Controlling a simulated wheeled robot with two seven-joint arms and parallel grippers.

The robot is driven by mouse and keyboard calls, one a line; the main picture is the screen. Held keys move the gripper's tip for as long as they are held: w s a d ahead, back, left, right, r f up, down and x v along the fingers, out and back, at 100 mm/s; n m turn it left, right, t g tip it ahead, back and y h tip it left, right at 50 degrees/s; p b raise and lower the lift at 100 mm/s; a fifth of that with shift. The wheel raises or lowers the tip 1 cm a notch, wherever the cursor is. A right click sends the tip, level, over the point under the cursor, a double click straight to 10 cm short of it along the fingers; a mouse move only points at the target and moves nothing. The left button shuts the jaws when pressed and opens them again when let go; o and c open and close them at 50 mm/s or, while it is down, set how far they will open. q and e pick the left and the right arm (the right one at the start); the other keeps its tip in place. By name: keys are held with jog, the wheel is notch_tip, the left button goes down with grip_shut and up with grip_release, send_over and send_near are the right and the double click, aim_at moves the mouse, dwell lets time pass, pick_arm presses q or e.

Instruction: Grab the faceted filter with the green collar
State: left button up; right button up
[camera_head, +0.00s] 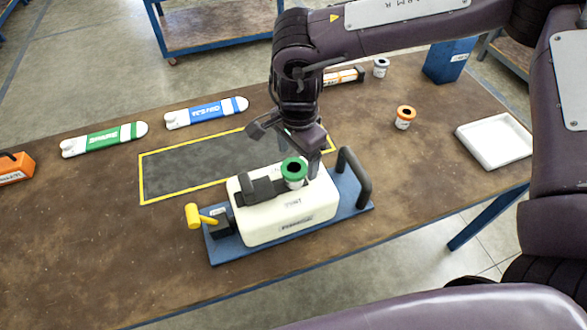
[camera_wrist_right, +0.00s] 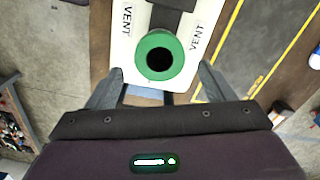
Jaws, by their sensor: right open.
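The filter with the green collar (camera_head: 294,170) stands upright in the top of a white tank (camera_head: 290,215). Its white body shows below the collar, but facets are too small to tell. In the right wrist view, the green collar (camera_wrist_right: 160,57) is a ring around a dark hole, with VENT printed on both sides of it. My right gripper (camera_head: 300,152) is open and empty, close behind and above the filter. Its fingertips (camera_wrist_right: 158,80) sit either side of the near edge of the collar, with gaps. My left gripper is not in view.
The tank sits on a blue base with a black handle (camera_head: 356,178) and a yellow knob (camera_head: 194,216). An orange-collared filter (camera_head: 404,117), a white tray (camera_head: 494,142), green (camera_head: 104,139) and blue (camera_head: 206,112) packs lie apart. The front-left table is clear.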

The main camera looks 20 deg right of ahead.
aim_at(296, 166)
notch_tip(296, 166, down, 3)
jog(key=shift+s+a+r+p, duration=0.15)
jog(key=shift+p, duration=0.3)
jog(key=shift+f, duration=0.7)
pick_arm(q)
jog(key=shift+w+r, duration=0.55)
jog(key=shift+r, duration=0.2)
pick_arm(e)
jog(key=c, duration=1.1)
jog(key=shift+o, duration=0.2)
jog(key=shift+r, duration=0.1)
